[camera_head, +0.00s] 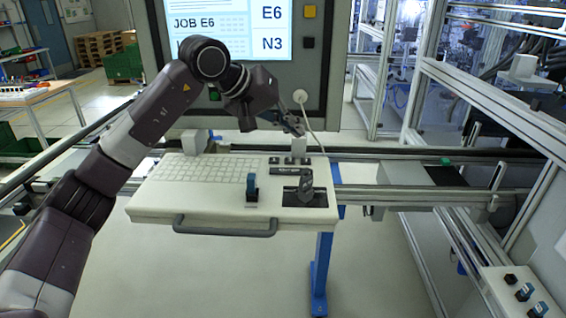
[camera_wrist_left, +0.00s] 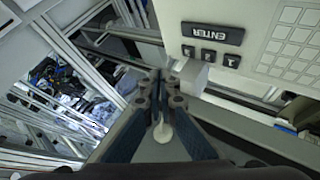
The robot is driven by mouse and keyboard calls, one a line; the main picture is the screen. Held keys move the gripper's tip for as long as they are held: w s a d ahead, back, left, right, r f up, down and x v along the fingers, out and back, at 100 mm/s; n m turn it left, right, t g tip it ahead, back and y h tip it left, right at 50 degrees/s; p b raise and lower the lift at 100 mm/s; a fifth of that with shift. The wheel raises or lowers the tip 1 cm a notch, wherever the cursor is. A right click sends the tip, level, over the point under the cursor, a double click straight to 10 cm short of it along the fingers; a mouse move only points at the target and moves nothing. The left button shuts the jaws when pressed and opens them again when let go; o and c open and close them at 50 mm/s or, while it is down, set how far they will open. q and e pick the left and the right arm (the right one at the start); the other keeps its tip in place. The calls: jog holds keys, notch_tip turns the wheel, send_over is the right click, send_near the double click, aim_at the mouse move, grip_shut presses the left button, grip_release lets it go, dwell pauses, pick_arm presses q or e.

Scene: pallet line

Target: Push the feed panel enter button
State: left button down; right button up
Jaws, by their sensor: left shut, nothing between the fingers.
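The feed panel (camera_head: 150,207) is a light console with a keyboard on its left. Its dark ENTER button (camera_head: 290,171) lies on the right part, with three small dark keys beside it. In the left wrist view the ENTER button (camera_wrist_left: 212,34) reads upside down, upper right of the fingers, and is uncovered. My left gripper (camera_head: 299,128) is shut and empty, above the panel's far right edge. In the left wrist view its fingertips (camera_wrist_left: 160,92) show together at the middle, apart from the button. My right gripper is not in view.
A blue switch (camera_head: 252,187) and a dark lever (camera_head: 305,187) stand near the button. A screen (camera_head: 226,30) stands behind the panel, with a cable hanging from its frame. A handle (camera_head: 225,230) runs along the panel's front. A switch box (camera_head: 520,290) is at lower right.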

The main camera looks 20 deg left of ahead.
pick_arm(q)
jog(key=a, duration=0.2)
jog(key=b, duration=0.6)
send_over(299, 168)
jog(key=s+a, duration=0.2)
jog(key=a, duration=0.1)
jog(key=shift+y, duration=0.4)
jog(key=f, duration=0.7)
jog(key=shift+s+d+f, duration=0.1)
jog(key=shift+s+d, duration=0.1)
jog(key=shift+d, duration=0.05)
jog(key=shift+f+b, duration=0.45)
jog(key=shift+f, duration=0.15)
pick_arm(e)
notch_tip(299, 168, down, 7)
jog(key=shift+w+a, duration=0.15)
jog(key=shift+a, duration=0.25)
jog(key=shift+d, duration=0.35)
pick_arm(q)
jog(key=shift+f, duration=0.1)
jog(key=shift+f, duration=0.25)
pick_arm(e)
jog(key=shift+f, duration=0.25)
